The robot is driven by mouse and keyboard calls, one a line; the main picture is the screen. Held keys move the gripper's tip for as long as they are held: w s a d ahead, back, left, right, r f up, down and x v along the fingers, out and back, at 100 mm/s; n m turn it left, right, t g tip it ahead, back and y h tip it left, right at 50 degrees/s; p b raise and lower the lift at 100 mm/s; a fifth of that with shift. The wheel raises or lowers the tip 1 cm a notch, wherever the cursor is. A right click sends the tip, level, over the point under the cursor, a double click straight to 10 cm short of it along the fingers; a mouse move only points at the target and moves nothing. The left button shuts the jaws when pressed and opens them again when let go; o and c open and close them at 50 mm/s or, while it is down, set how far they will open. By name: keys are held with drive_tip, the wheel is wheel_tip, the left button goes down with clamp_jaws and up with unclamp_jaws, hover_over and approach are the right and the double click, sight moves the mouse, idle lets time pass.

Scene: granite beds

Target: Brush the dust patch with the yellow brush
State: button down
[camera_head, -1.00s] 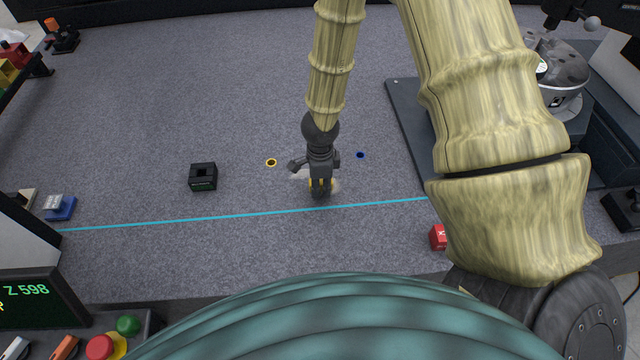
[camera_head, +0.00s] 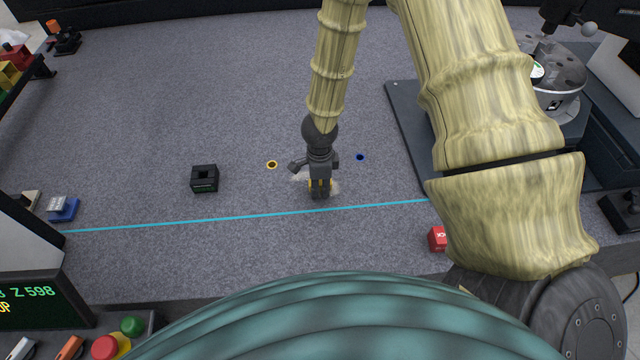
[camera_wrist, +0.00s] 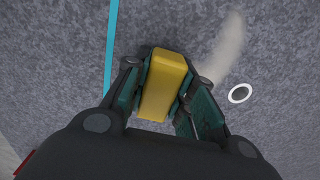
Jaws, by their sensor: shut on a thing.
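My gripper (camera_head: 319,190) is shut on the yellow brush (camera_wrist: 164,85), and its fingers press on the brush's two sides in the wrist view. In the head view only bits of yellow show between the fingers. The brush's bristles are hidden, so I cannot tell whether they touch the bed. The pale dust patch (camera_head: 334,186) lies on the grey granite around and behind my gripper, partly hidden by it. In the wrist view the dust patch (camera_wrist: 226,48) is a pale streak just right of the brush.
A cyan line (camera_head: 250,215) crosses the granite bed (camera_head: 180,110) in front of my gripper. A yellow-ringed hole (camera_head: 272,165) and a blue-ringed hole (camera_head: 360,157) lie either side. A black block (camera_head: 204,178) stands left, a red block (camera_head: 437,239) front right. A dark plate (camera_head: 408,130) lies right.

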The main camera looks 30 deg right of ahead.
drive_tip(key=shift+w+d+r+p, duration=0.1)
drive_tip(key=shift+w+d+p, duration=0.1)
drive_tip(key=shift+w+p, duration=0.45)
drive_tip(key=shift+w+d+p, duration=0.2)
drive_tip(key=shift+w+p, duration=0.1)
drive_tip(key=shift+p, duration=0.65)
drive_tip(key=shift+w, duration=0.1)
drive_tip(key=shift+w+d+r+p, duration=0.15)
drive_tip(key=shift+w+p, duration=0.1)
drive_tip(key=shift+p, duration=0.6)
drive_tip(key=w+p, duration=0.1)
drive_tip(key=p, duration=0.1)
drive_tip(key=w+p, duration=0.1)
drive_tip(key=p, duration=0.1)
drive_tip(key=shift+d, duration=0.4)
drive_tip(key=shift+w+f, duration=0.1)
drive_tip(key=shift+f, duration=0.15)
drive_tip(key=shift+w+d+p, duration=0.1)
drive_tip(key=shift+p, duration=0.2)
